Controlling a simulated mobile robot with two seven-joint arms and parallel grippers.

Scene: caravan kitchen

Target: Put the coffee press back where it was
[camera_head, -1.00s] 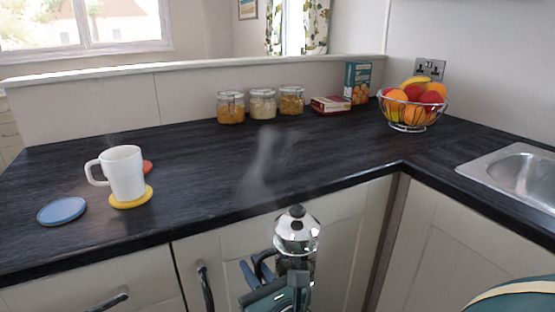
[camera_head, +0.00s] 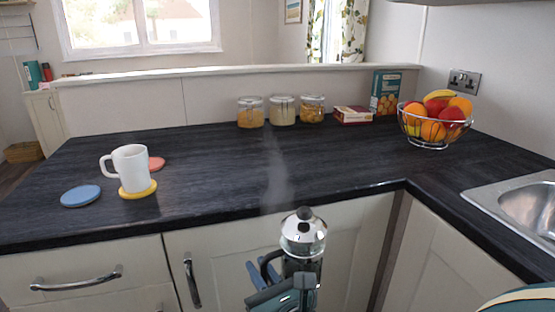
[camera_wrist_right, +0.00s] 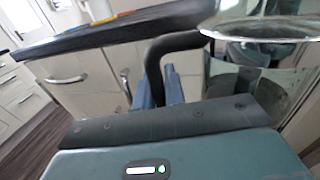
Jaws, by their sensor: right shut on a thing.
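The coffee press (camera_head: 303,240) has a shiny metal lid with a dark knob and a black handle. It is upright in front of the counter edge, held off the worktop, with steam rising above it. My right gripper (camera_head: 262,272) is shut on its handle; the wrist view shows the blue fingers (camera_wrist_right: 165,85) at the black handle (camera_wrist_right: 172,45) and the glass and metal body (camera_wrist_right: 265,60) on the right. The lower part of the press is partly hidden by my gripper. My left gripper is not in view.
On the dark worktop (camera_head: 220,180), a white mug (camera_head: 131,168) stands on a yellow coaster (camera_head: 138,192), beside a blue coaster (camera_head: 80,195) and a red coaster (camera_head: 157,163). Jars (camera_head: 282,110), boxes (camera_head: 385,92) and a fruit bowl (camera_head: 435,122) stand behind. A sink (camera_head: 525,205) is at right. The worktop's middle is clear.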

